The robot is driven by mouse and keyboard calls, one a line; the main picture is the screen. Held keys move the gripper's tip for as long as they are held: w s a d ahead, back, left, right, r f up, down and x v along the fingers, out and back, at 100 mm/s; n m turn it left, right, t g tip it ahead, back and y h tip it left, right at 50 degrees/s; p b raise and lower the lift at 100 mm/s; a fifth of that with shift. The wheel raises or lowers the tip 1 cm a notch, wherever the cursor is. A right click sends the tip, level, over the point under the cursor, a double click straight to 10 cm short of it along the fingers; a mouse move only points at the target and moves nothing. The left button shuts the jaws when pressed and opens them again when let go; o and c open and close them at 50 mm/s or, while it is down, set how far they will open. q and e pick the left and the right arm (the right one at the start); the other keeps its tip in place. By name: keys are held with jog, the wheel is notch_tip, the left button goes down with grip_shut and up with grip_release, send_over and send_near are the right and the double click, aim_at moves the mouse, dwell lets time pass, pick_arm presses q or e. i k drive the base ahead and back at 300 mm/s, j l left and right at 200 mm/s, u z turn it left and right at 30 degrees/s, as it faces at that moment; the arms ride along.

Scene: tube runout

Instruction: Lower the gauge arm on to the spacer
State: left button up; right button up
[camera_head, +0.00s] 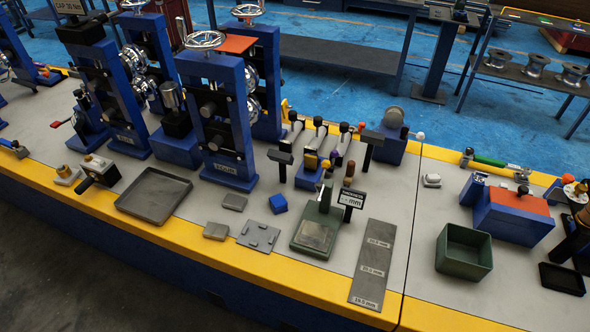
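A green thickness gauge (299,244) stands near the front of the bench, left of the bench seam. A pale grey square (314,235) lies flat on its base; I cannot tell whether it is a spacer or the gauge's own plate. A dark upright part (325,195) rises at the back of the gauge, and I cannot make out how the gauge arm stands. A display sign (351,198) reading in mm is beside it. Grey flat blocks (234,202) (216,231) and a small blue block (278,203) lie to its left. Neither gripper is in view.
A slotted grey plate (259,237) and a shallow grey tray (154,195) lie left of the gauge. A marked grey strip (375,255) lies to its right. A green bin (464,252) stands beyond the seam. Blue roller stands (226,135) rise behind.

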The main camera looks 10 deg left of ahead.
aim_at(326, 164)
jog(key=l+u, duration=0.35)
jog(key=k+l+u, duration=0.15)
jog(key=l+u, duration=0.25)
jog(key=k+l+u, duration=0.1)
jog(key=l, duration=0.35)
jog(key=k+l+u, duration=0.1)
jog(key=k+l, duration=0.2)
jog(key=k+l+u, duration=0.1)
jog(key=l, duration=0.4)
jog(key=i+l, duration=0.15)
jog(key=i, duration=0.2)
jog(key=k, duration=0.45)
jog(key=k+l+z, duration=0.15)
jog(key=z, duration=0.65)
